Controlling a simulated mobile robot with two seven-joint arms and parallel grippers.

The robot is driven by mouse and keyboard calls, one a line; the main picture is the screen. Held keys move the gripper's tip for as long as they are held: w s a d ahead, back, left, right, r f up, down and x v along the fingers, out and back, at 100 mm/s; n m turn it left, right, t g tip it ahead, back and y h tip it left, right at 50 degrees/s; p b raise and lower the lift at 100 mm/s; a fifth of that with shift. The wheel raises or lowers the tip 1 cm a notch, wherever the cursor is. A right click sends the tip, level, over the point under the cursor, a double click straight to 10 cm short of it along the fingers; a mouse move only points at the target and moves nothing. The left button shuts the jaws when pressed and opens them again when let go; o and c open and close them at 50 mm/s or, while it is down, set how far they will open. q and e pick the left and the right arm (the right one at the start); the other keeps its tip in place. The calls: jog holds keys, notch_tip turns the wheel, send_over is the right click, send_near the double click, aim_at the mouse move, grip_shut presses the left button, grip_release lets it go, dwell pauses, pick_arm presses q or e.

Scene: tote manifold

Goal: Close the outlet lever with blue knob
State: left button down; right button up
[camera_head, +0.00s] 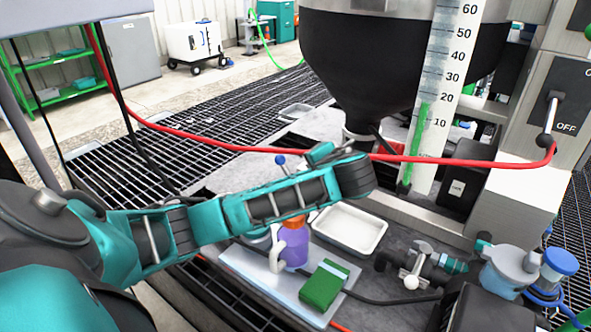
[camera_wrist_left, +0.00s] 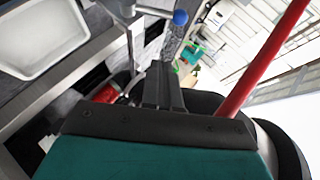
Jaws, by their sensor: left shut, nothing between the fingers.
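The blue knob (camera_head: 280,160) of the outlet lever shows just above my left forearm in the head view, on a short thin stem. The lever's lower part is hidden behind my arm. In the left wrist view the blue knob (camera_wrist_left: 180,17) is at the top centre, at the end of a metal rod. My left gripper (camera_wrist_left: 163,72) is shut and empty, its fingers pointing up the picture below the knob, with a visible gap between them. In the head view my left wrist lies under the hopper and its fingers cannot be made out. My right gripper is not in view.
A black hopper (camera_head: 395,60) with a level scale (camera_head: 437,95) stands above. A red hose (camera_head: 230,147) crosses near my wrist. A white tray (camera_head: 349,228), a purple bottle (camera_head: 294,247) and a green block (camera_head: 324,285) sit below my arm. A valve fitting (camera_head: 421,264) lies right.

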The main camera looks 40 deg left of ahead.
pick_arm(q)
jog(key=x, duration=0.4)
jog(key=s+b+x, duration=0.1)
jog(key=x, duration=0.2)
jog(key=b+x, duration=0.1)
jog(key=x, duration=0.3)
jog(key=shift+s+a+f, duration=0.2)
jog(key=shift+a+f, duration=0.3)
jog(key=shift+s+a+f, duration=0.1)
jog(key=shift+a+f, duration=0.15)
jog(key=shift+a, duration=0.15)
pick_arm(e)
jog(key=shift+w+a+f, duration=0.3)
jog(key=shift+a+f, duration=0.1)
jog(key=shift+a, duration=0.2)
pick_arm(q)
jog(key=shift+a, duration=0.1)
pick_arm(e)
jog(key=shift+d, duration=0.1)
